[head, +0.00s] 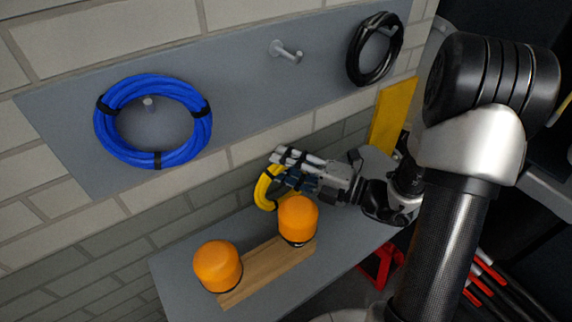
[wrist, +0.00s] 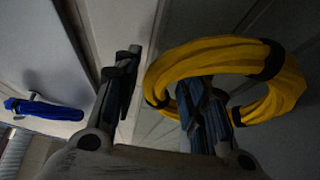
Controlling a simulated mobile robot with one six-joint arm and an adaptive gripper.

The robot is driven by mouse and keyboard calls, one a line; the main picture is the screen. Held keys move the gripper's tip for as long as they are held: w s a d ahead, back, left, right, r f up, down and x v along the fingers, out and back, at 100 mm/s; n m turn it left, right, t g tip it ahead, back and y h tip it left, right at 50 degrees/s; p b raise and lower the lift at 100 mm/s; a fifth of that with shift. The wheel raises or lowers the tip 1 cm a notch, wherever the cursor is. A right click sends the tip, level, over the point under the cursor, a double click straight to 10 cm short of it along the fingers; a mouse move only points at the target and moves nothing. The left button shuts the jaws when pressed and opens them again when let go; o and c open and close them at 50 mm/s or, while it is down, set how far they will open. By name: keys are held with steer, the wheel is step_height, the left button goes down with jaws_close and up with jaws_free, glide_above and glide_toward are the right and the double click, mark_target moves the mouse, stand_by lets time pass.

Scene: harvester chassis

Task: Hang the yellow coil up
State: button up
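The yellow coil (head: 264,188) is a ring with black bands, partly hidden behind my gripper in the head view. My gripper (head: 289,168) is at the coil, above the back edge of the grey bench. In the wrist view the coil (wrist: 273,98) is on the right. One finger shows inside its ring and the other outside it, so the near side of the ring lies between the parted fingers (wrist: 160,88). A gap shows between the outer finger and the coil. A bare metal peg (head: 287,52) sticks out of the grey wall panel (head: 230,90).
A blue coil (head: 124,148) and a black coil (head: 357,57) hang on the panel either side of the bare peg. Two orange domed objects (head: 218,266) (head: 298,219) stand on a wooden strip (head: 262,272) on the bench (head: 180,281). A yellow panel (head: 392,115) stands behind my arm.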

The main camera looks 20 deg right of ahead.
steer(key=shift+o, duration=0.8)
steer(key=shift+f+b, duration=0.1)
steer(key=shift+b, duration=0.2)
